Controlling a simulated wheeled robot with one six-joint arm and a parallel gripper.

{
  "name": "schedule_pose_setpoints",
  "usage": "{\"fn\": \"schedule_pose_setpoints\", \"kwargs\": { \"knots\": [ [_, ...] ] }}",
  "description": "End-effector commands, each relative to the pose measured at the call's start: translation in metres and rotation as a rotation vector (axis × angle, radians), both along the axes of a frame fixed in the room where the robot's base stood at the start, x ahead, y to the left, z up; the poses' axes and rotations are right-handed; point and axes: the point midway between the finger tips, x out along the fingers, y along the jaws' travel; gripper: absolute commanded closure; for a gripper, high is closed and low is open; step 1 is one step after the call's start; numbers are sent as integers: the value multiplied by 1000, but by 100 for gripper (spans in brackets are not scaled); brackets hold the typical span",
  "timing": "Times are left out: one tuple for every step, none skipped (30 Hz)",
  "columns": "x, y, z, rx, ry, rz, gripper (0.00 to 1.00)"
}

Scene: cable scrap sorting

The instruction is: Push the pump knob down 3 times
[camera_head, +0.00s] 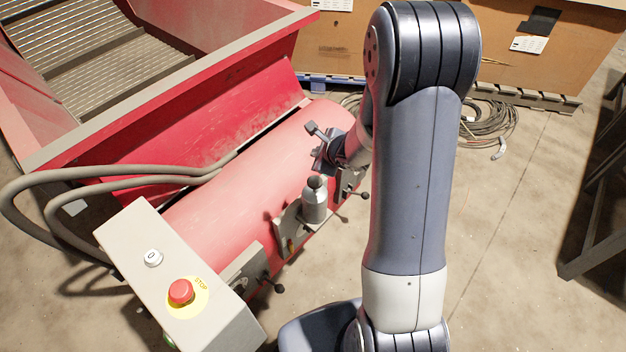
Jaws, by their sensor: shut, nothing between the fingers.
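A small grey metal cylinder (314,206) stands upright on the side of the red machine. A dark round knob (315,183) sits on its narrow neck; I take this for the pump knob. My gripper (322,164) is just above and slightly right of the knob, behind it in the picture. It is shut and empty. There seems to be a small gap between gripper and knob, but I cannot tell for certain. My own arm hides part of the wrist and the area to the right.
A beige control box (130,232) with a red stop button (181,291) stands at the lower left. Grey hoses (110,180) loop across the red machine (200,130). Black-knobbed levers (277,287) flank the cylinder. Coiled cable (488,122) lies on the floor, right.

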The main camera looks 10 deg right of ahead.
Motion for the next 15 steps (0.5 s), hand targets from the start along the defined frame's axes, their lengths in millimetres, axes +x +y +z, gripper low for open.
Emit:
{"fn": "schedule_pose_setpoints", "kwargs": {
  "knots": [
    [0,0,-1,0,0,0,100],
    [0,0,-2,0,0,0,100],
    [0,0,-4,0,0,0,100],
    [0,0,-6,0,1,1,100],
    [0,0,-7,0,1,1,100],
    [0,0,-11,0,1,1,100],
    [0,0,-13,1,1,0,100],
    [0,0,-17,1,1,0,100],
    [0,0,-21,2,1,-1,100],
    [0,0,-25,1,1,0,100],
    [0,0,-29,0,1,1,100],
    [0,0,-34,1,0,1,100],
    [0,0,-38,2,1,0,100],
    [0,0,-43,2,1,0,100],
    [0,0,-49,2,1,0,100]
  ]
}}
